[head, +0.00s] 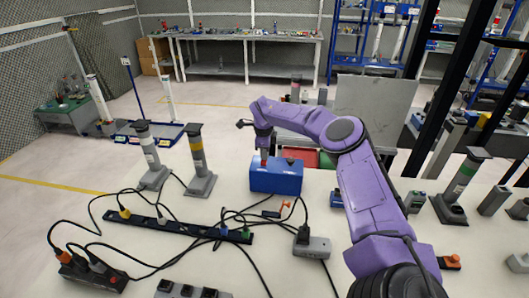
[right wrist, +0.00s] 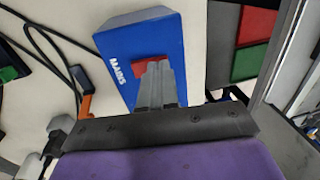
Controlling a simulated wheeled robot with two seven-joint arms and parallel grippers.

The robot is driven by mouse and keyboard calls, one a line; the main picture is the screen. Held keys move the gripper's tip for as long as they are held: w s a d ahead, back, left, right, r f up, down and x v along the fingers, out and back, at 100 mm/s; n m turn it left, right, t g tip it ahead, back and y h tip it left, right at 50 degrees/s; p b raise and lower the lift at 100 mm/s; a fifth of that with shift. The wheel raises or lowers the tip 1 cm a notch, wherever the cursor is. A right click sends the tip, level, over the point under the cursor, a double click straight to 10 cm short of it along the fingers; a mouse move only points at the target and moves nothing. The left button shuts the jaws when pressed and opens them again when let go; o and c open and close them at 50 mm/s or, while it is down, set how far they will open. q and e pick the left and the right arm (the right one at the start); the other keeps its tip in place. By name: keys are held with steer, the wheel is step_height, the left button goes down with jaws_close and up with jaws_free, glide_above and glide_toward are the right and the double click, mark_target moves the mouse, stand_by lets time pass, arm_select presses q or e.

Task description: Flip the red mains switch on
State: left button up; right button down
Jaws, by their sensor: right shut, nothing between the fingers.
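The blue mains box (head: 276,182) stands on the pale table in the middle of the head view. In the right wrist view the box (right wrist: 183,42) carries white "MAINS" lettering and the red switch (right wrist: 139,66) on its top. My right gripper (head: 264,161) reaches in from the right and points down over the left part of the box. Its grey fingers (right wrist: 154,75) are shut and empty, right at the red switch and covering part of it. I cannot tell whether they touch it or which way the switch is tilted. My left gripper is not in view.
A black power strip (head: 175,227) with several plugs and loose black cables lies left of the box. A grey socket block (head: 312,246) and an orange-tipped item (right wrist: 86,104) are close by. Red and green trays (head: 303,155) lie behind the box.

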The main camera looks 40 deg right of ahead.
steer(key=shift+f+b, duration=0.4)
steer(key=shift+b, duration=0.25)
steer(key=shift+r, duration=0.2)
steer(key=shift+s+a+f, duration=0.1)
steer(key=shift+s+a, duration=0.2)
steer(key=shift+s+a+p, duration=0.2)
steer(key=shift+a+p, duration=0.1)
steer(key=shift+a, duration=0.05)
